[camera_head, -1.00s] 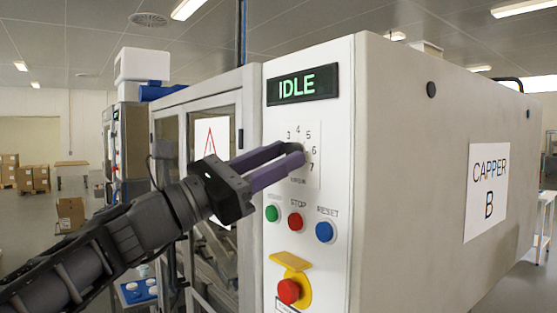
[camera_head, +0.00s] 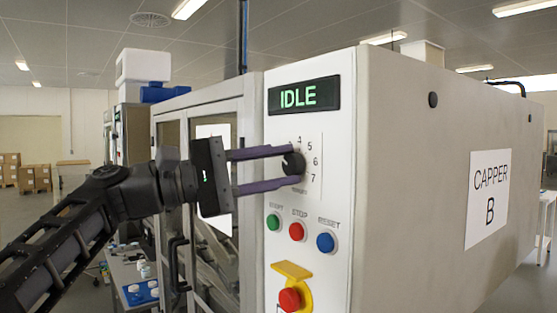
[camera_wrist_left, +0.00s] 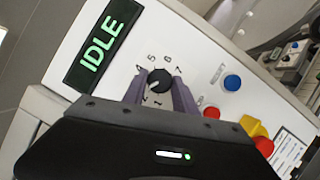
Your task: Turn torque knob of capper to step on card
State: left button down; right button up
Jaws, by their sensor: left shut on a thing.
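The torque knob (camera_head: 293,163) is a small round black knob on the white front panel of the capper, ringed by printed numbers. It also shows in the wrist view (camera_wrist_left: 158,80), with a light mark on its face; 5, 6 and 7 are readable around it. My left gripper (camera_head: 299,165) is shut on the knob, one purple finger above it and one below. In the wrist view its fingers (camera_wrist_left: 160,84) flank the knob. I cannot make out a card giving a step. My right gripper is in neither view.
The capper's display (camera_head: 304,95) reads IDLE. Below the knob are green (camera_head: 273,222), red (camera_head: 297,231) and blue (camera_head: 326,242) buttons, then a red emergency stop (camera_head: 289,299) under a yellow guard. A glazed door with a handle (camera_head: 178,265) is at left.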

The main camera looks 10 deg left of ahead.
pick_arm(q)
jog(key=m+g+y+p, duration=0.1)
jog(key=m+p, duration=0.1)
jog(key=m, duration=0.2)
jog(key=shift+r, duration=0.1)
dwell(0.3)
jog(key=c, duration=1)
grip_release()
jog(key=shift+o, duration=0.2)
jog(key=shift+a, duration=0.1)
jog(key=p+v, duration=0.4)
jog(key=v, duration=0.3)
jog(key=shift+s+a+p, duration=0.15)
jog(key=shift+a+p, duration=0.1)
jog(key=shift+p, duration=0.05)
